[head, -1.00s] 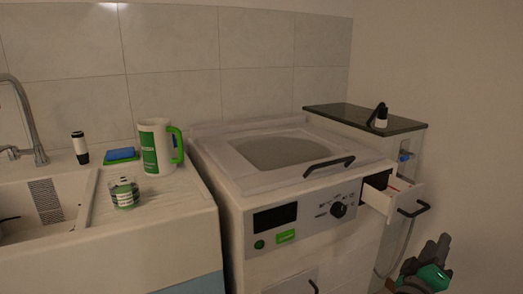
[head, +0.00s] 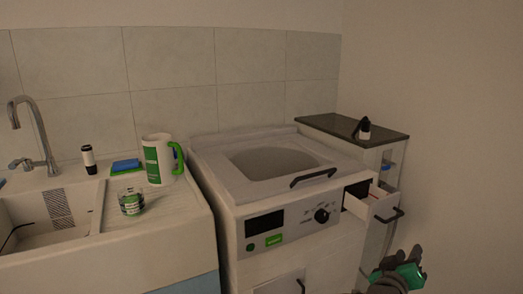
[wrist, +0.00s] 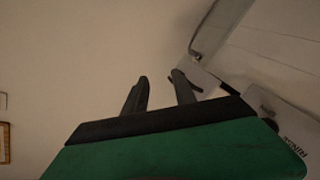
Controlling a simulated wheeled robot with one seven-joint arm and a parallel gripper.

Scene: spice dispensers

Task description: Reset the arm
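My gripper (wrist: 160,90) shows in the wrist view as two dark fingers with a clear gap between them and nothing held. A small black-and-white dispenser (head: 364,131) stands on the dark countertop (head: 345,126) at the right.
A washing machine-like unit (head: 275,165) with a black handle stands in the middle. The open drawer juts out above my arm. At the left are a sink (head: 50,215), a faucet (head: 38,135), a green-and-white mug (head: 158,160), a glass jar (head: 131,203), a blue sponge (head: 125,165) and a dark-and-white bottle (head: 89,160).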

